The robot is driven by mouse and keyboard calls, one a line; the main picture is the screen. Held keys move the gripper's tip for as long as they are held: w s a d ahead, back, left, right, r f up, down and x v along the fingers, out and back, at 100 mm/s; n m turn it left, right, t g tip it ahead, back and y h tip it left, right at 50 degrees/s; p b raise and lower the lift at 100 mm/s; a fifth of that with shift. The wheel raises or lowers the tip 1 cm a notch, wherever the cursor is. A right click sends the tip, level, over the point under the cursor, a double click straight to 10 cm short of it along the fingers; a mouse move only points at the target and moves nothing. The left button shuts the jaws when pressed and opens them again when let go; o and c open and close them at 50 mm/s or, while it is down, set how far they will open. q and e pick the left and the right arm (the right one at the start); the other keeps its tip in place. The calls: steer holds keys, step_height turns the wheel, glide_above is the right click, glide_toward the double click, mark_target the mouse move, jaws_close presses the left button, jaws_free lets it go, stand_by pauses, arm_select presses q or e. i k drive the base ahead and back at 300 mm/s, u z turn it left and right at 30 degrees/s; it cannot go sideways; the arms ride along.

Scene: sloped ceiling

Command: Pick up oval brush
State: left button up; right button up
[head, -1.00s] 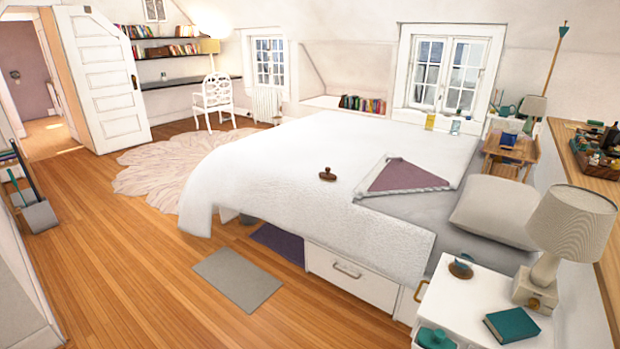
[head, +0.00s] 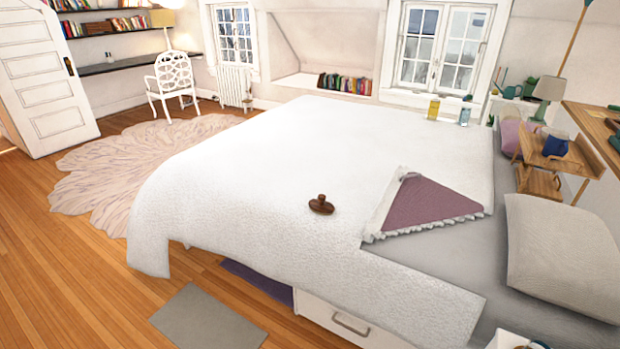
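A brown oval brush (head: 321,205) with a knob on top lies on the white bed cover (head: 240,190), near the middle of the bed. It lies left of the folded purple cloth with a ruffled edge (head: 428,203). Nothing covers the brush. Neither of my grippers shows in the head view.
The bed fills the middle, with a pillow (head: 560,255) at right. A wooden tray stand (head: 556,158) is beyond the pillow. A grey mat (head: 208,318) lies on the wooden floor before the bed drawer (head: 345,322). Floor is open at left, with a round rug (head: 120,165).

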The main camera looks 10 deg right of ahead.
mark_target(320, 207)
steer(key=i, duration=1.55)
steer(key=u, duration=0.45)
